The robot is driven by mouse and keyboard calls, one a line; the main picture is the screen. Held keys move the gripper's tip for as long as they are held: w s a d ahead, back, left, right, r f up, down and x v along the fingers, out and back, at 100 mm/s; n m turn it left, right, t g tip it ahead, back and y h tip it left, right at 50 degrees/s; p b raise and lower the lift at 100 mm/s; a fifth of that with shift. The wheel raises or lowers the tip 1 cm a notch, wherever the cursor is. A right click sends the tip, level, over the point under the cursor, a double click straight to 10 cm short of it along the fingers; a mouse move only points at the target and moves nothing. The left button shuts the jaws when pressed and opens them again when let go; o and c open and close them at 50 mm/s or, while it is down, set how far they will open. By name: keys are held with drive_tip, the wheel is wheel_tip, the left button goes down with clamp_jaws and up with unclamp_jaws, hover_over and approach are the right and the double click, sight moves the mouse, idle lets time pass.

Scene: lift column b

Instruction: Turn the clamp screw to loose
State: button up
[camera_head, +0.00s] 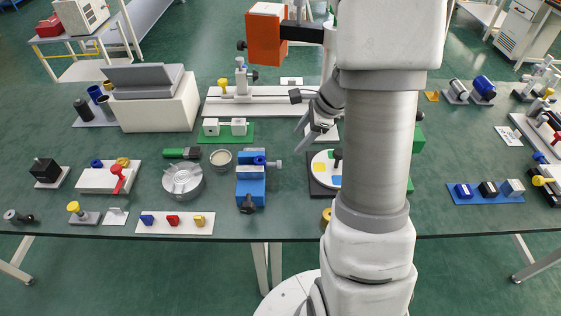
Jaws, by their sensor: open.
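A blue clamp-like vise (250,187) stands near the front edge of the green bench, left of my arm. It has a black knob (248,205) at its front and a grey metal screw (274,163) sticking out at its upper right. An orange block (264,40) at the back also carries dark knobs. I cannot tell for certain which of these is the clamp screw, nor how tight it is. My gripper (309,130) is open, apart from the vise, above and to its right. My arm partly hides it.
A round white dish with coloured patches (322,170) lies right of the vise, partly behind my arm. A metal round fixture (183,180) and a small cup (221,158) stand to its left. A white rail (265,108) lies behind. Bare bench shows at right (440,215).

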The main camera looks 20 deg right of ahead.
sight(280, 162)
drive_tip(key=b+x, duration=0.2)
drive_tip(key=x, duration=1)
drive_tip(key=shift+a+f, duration=0.1)
drive_tip(key=shift+f, duration=0.15)
clamp_jaws()
